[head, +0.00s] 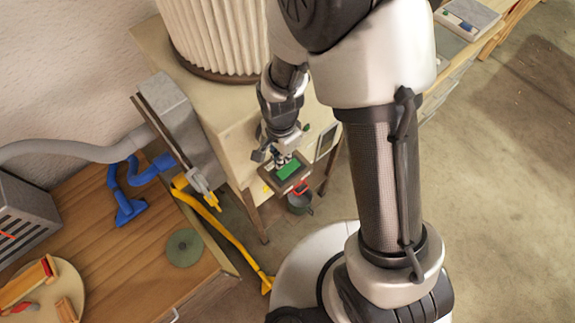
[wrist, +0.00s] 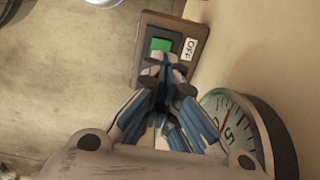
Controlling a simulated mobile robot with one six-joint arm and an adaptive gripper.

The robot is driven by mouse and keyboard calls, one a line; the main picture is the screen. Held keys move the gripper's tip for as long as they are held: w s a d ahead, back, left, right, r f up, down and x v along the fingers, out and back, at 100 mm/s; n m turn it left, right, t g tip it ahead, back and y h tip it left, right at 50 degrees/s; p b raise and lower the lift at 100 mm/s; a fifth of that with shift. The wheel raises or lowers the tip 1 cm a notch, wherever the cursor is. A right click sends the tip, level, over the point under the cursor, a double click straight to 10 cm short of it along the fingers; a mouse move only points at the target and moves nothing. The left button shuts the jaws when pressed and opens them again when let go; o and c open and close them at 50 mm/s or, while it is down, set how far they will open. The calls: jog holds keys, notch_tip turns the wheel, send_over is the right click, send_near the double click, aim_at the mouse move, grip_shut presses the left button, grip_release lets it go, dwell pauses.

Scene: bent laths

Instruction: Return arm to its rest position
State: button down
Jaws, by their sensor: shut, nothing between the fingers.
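My gripper (head: 284,158) is at the end of my arm, which reaches down over the front of a pale cabinet. In the wrist view its fingers (wrist: 162,68) are closed together with nothing between them. The fingertips are in front of a brown switch box with a green button (wrist: 160,45) and a white label (wrist: 190,49). They overlap the box's lower part; I cannot tell whether they touch it. The green button also shows in the head view (head: 288,169), just below the gripper.
A round dial gauge (wrist: 232,125) is right of my fingers. The pale cabinet (head: 225,105) carries a ribbed cylinder (head: 215,35). A wooden bench (head: 95,235) at left bears blue bent pieces (head: 128,200) and a green disc (head: 184,247).

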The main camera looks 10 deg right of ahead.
dwell(0.5)
jog(key=s+d+r+n+t+b, duration=0.3)
jog(key=d+r+n+b, duration=0.3)
jog(key=b, duration=0.7)
jog(key=s+d+f+n+t+b, duration=0.1)
jog(key=s+d+n+b, duration=0.4)
jog(key=s+b, duration=0.5)
jog(key=shift+s+f+t, duration=0.2)
jog(key=shift+s+t, duration=0.05)
jog(key=shift+t, duration=0.05)
jog(key=shift+a, duration=0.15)
